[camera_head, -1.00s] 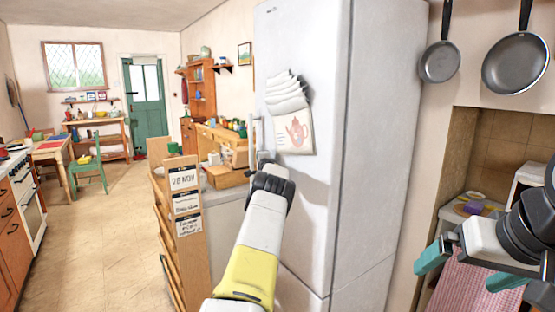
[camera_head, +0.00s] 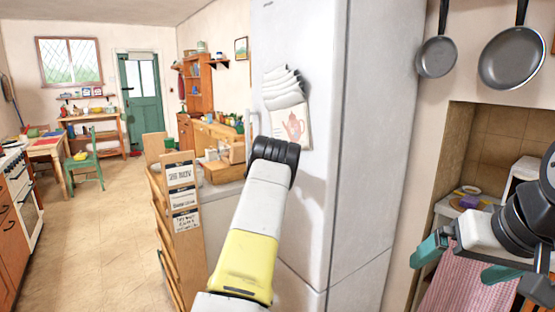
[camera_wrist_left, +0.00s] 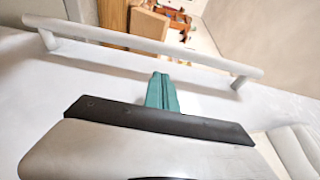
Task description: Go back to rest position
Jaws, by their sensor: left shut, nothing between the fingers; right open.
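My left arm rises in front of the white fridge (camera_head: 385,150) in the head view, and its gripper is hidden there. In the left wrist view my left gripper (camera_wrist_left: 161,92) shows teal fingers together and empty. They point toward the fridge's white bar handle (camera_wrist_left: 150,45) and look apart from it, though the gap is hard to judge. My right gripper (camera_head: 466,262) is at the right edge of the head view. Its teal fingers are spread, with nothing between them.
A wooden rack with date cards (camera_head: 183,200) stands left of the fridge. Two pans (camera_head: 512,58) hang on the right wall above a tiled alcove. A pink checked cloth (camera_head: 467,285) hangs below the right gripper. Open floor (camera_head: 95,235) lies to the left.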

